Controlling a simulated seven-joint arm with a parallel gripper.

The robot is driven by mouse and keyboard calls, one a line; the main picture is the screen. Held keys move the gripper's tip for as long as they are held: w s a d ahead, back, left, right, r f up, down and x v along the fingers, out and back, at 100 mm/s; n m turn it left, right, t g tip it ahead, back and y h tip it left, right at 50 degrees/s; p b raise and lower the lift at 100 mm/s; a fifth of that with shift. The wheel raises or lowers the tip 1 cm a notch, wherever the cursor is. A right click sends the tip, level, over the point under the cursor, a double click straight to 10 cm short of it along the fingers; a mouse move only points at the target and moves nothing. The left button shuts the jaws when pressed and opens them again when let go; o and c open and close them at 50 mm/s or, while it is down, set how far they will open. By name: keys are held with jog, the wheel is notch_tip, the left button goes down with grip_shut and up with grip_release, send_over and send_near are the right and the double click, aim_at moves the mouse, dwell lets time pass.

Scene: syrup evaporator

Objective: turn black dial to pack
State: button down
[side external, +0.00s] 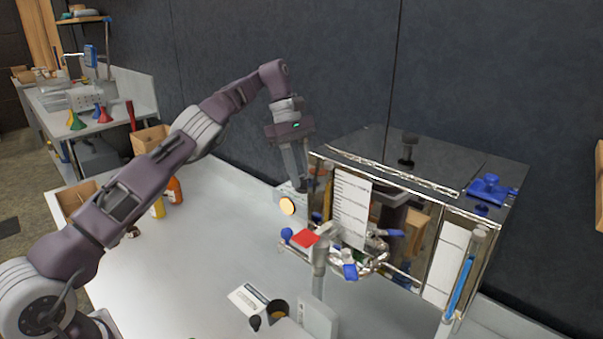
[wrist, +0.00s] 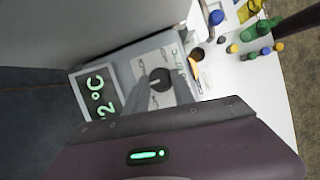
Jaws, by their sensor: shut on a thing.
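The black dial (wrist: 159,79) shows in the wrist view on a pale grey control box (wrist: 141,58) with printed labels around it, too small to read. A display (wrist: 95,95) with green characters, partly "2 °C", is beside the dial. My gripper (wrist: 161,85) is shut on the dial, with a finger on each side of it. In the side view my gripper (side external: 301,186) points down at the left end of the shiny evaporator (side external: 410,165). The dial is hidden there, and I cannot read which label it points to.
A dark wall (side external: 300,60) is behind. The white bench (side external: 195,260) is mostly clear, with bottles (side external: 174,190) at left.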

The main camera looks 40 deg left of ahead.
jog(key=c, duration=1.1)
grip_release()
jog(key=shift+o, duration=0.2)
jog(key=shift+d+r, duration=0.1)
